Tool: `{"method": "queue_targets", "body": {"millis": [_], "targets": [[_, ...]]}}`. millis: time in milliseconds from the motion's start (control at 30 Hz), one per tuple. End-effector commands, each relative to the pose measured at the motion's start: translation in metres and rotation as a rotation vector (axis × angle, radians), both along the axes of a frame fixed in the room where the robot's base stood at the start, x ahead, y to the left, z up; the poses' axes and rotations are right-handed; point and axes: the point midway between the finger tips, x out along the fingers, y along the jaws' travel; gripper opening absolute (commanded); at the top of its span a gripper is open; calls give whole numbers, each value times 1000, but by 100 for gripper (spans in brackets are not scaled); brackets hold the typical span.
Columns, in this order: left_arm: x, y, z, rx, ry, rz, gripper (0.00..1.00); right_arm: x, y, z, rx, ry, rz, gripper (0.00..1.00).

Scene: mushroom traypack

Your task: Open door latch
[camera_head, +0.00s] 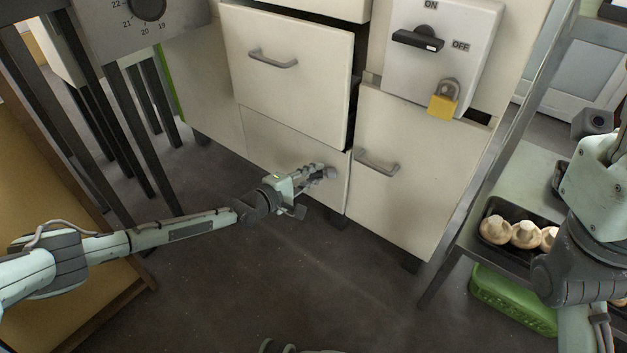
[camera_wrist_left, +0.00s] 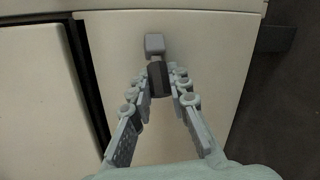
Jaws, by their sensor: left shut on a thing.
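The door latch (camera_wrist_left: 154,44) is a small grey block with a dark stem on a pale cabinet door in the left wrist view. My left gripper (camera_wrist_left: 161,84) is shut on the dark part of the latch, with one finger on each side. In the head view my left gripper (camera_head: 326,172) is at the right part of the low cabinet door (camera_head: 275,145), beneath a drawer, and covers the latch. The door looks closed. My right arm shows at the right edge, but its gripper is out of view.
A drawer (camera_head: 300,65) above the door sticks out slightly. A handled panel (camera_head: 410,170) is to the right, below an ON/OFF switch box (camera_head: 450,35) with a yellow padlock (camera_head: 443,102). A black mushroom tray (camera_head: 490,205) and green crate (camera_head: 510,302) are at right.

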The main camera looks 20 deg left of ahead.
Motion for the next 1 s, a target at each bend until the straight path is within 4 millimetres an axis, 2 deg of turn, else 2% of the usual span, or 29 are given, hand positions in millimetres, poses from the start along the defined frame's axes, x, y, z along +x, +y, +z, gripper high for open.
{"method": "queue_targets", "body": {"millis": [467,500,667,1000], "targets": [[1,0,1,-2,3,-38,0,0,0,1,1,2,0,40],[1,0,1,-2,3,-38,18,0,0,1,1,3,-1,40],[1,0,1,-2,3,-38,38,1,0,1,1,3,-1,40],[-2,3,0,-2,5,-36,39,0,0,1,3,3,-1,40]]}}
